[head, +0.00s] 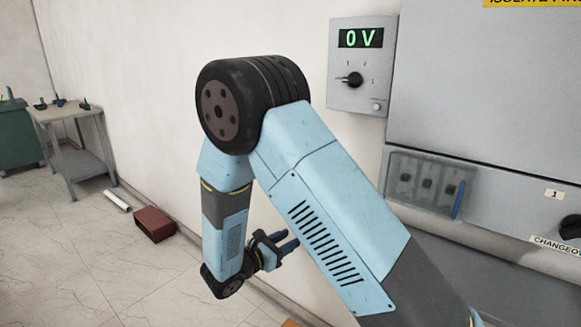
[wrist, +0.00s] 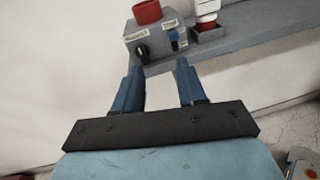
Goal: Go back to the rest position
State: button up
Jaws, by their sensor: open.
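My gripper (head: 285,243) shows in the head view below my arm's bend, in front of the pale wall. In the wrist view my gripper (wrist: 157,80) has its two blue fingers spread apart with nothing between them. Beyond the fingertips is a grey control box (wrist: 155,35) with a red round top, a black knob and a small blue part. It stands on a grey shelf (wrist: 245,38), apart from the fingers.
A grey panel with a green "0 V" display (head: 361,38) hangs on the wall, beside a large grey cabinet (head: 480,80). A small table (head: 75,112) with tools stands at far left. A red-brown box (head: 154,224) and white tube (head: 117,201) lie on the otherwise open floor.

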jog(key=s+d+r+m+g+y, duration=0.1)
jog(key=s+d+r+m+g, duration=0.35)
jog(key=d+r+m, duration=0.4)
jog(key=s+d+r+m+g+y, duration=0.1)
jog(key=s+d+r+m+g, duration=0.35)
jog(key=d, duration=0.75)
jog(key=s+d+r+m+t+y, duration=0.1)
jog(key=s+d+r+m+y, duration=0.1)
jog(key=s+r+m+y, duration=0.3)
jog(key=s+d+r+m+t+y, duration=0.1)
jog(key=s+d+r+m+y, duration=0.2)
jog(key=s, duration=0.7)
jog(key=shift+r+m+y, duration=1.1)
jog(key=shift+r+m, duration=1.3)
jog(key=shift+m, duration=0.1)
jog(key=shift+d, duration=0.1)
